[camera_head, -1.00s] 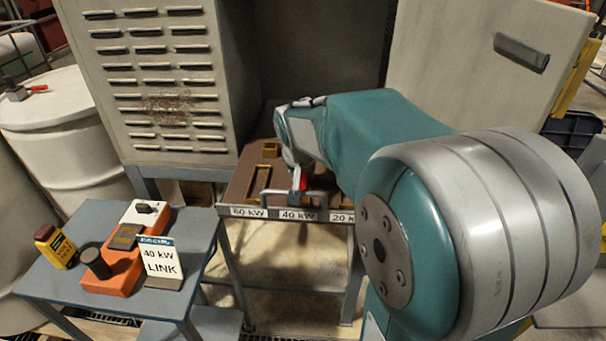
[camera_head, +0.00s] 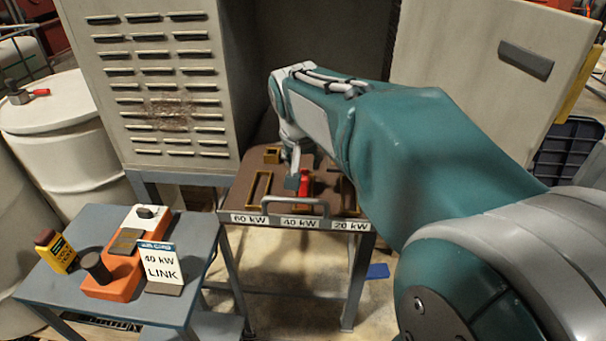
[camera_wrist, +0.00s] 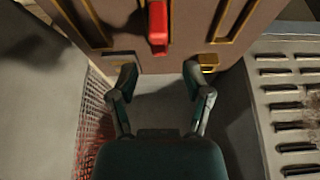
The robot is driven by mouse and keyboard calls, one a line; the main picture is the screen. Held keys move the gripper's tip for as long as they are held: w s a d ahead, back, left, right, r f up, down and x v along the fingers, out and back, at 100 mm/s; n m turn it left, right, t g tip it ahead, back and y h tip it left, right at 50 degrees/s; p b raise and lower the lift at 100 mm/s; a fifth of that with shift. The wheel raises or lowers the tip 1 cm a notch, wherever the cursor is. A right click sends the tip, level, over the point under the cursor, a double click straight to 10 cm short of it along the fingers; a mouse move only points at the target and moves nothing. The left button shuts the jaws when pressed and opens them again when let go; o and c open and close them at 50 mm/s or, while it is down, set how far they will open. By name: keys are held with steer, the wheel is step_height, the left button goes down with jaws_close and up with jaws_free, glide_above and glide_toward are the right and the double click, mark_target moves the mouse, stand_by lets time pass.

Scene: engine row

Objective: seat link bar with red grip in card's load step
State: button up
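The card (camera_head: 161,264) on the side table reads "40 kW LINK". The step plate (camera_head: 232,194) has front labels 60 kW, 40 kW and 20 kW. The link bar's red grip (camera_head: 305,184) stands at the middle step, behind the 40 kW label (camera_head: 299,223); the bar below it is hidden, so its depth cannot be told. In the wrist view the red grip (camera_wrist: 157,26) lies between two yellow-framed slots. My gripper (camera_wrist: 160,68) is open with nothing between its fingers, and its tips appear apart from the grip. In the head view my gripper (camera_head: 292,182) is partly hidden beside the grip.
A carry handle (camera_head: 297,203) arches at the plate's front edge. The louvred cabinet (camera_head: 160,90) stands close on the left, and an open door (camera_head: 480,80) is on the right. The side table (camera_head: 95,222) holds an orange block (camera_head: 122,277) and a yellow-labelled item (camera_head: 58,252).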

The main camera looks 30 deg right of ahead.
steer(key=v, duration=0.4)
steer(key=s+a+f+n+t+y, duration=0.1)
steer(key=s+a+f+n, duration=0.2)
steer(key=s+a, duration=0.2)
steer(key=s+a+f+n+y, duration=0.1)
steer(key=s+a+f+n, duration=0.2)
steer(key=s, duration=0.8)
steer(key=a+f, duration=0.1)
steer(key=a, duration=0.1)
steer(key=shift+a+f+n+t+y, duration=0.25)
steer(key=shift+f+n+t+y, duration=0.05)
steer(key=shift+f+n+t, duration=0.1)
steer(key=shift+w+r, duration=0.1)
